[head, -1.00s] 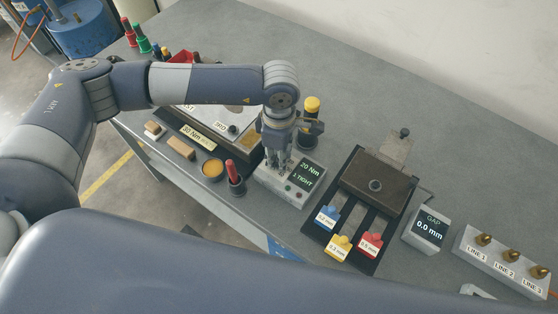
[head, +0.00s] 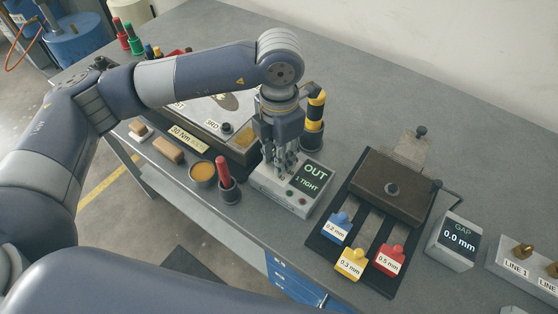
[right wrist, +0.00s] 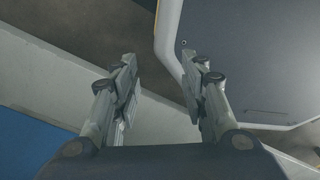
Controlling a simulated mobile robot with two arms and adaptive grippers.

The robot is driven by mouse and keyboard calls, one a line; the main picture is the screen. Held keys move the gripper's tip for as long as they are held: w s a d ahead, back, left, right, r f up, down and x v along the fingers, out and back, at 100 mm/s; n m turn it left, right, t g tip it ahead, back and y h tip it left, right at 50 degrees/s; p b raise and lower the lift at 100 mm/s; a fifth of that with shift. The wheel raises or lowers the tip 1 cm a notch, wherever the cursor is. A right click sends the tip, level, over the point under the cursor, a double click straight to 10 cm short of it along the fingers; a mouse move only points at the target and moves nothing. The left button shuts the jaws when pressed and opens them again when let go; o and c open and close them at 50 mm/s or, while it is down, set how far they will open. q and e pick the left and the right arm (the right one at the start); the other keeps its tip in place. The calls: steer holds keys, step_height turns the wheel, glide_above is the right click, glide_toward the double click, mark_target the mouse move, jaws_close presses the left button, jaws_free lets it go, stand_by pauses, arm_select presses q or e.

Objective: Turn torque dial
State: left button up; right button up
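The torque control box (head: 299,198) is a light grey box at the front of the bench. Its screen (head: 312,179) reads "OUT" and "1 TIGHT". My left gripper (head: 281,172) points down over the left part of the box, with its fingertips at the box top. The dial is hidden behind the fingers, and I cannot tell whether they are closed on it. My right gripper (right wrist: 165,68) shows in the right wrist view with its fingers apart and nothing between them.
Left of the box stand a red-handled tool (head: 224,175) in a black holder and a small orange-filled cup (head: 203,173). A yellow-and-black tool (head: 315,105) stands behind. The gauge fixture (head: 390,186) with blue, yellow and red tabs and the gap display (head: 456,240) are to the right.

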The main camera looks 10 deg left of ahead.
arm_select(q)
steer(key=shift+n+b, duration=0.6)
steer(key=shift+n, duration=0.3)
steer(key=shift+r, duration=0.1)
steer(key=o, duration=1.1)
step_height(320, 180, up, 12)
